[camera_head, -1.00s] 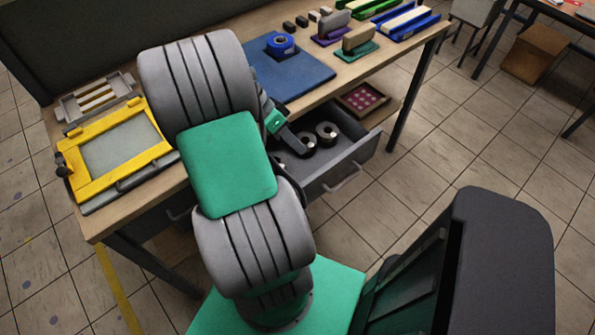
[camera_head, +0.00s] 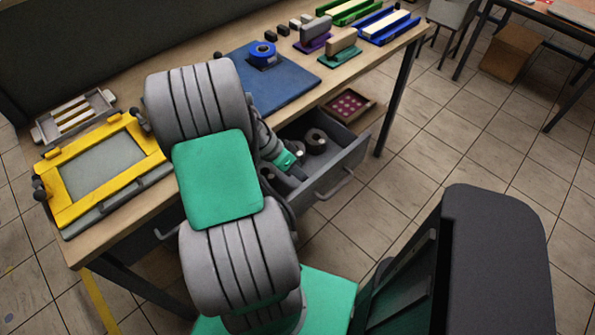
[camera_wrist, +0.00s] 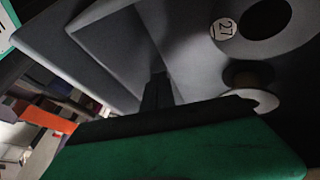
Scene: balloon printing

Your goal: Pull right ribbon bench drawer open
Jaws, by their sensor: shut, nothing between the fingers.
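The right drawer (camera_head: 345,168) of the wooden bench stands open, its grey front out from under the top and its bar handle (camera_head: 336,186) on the outside. A dark ribbon roll (camera_head: 315,142) lies inside. My gripper (camera_head: 298,155) is over the open drawer, behind its front panel and apart from the handle; my arm hides part of the inside. In the wrist view my shut, empty fingers (camera_wrist: 157,90) point at the grey drawer walls (camera_wrist: 115,50). A roll with a round "27" label (camera_wrist: 223,29) and a smaller spool (camera_wrist: 255,95) show to their right.
A second drawer front (camera_head: 168,232) is partly hidden by my arm at left. A yellow frame (camera_head: 100,170), blue mat (camera_head: 275,80) and several blocks stand on the bench top (camera_head: 150,200). A tray (camera_head: 348,104) sits beyond the drawer.

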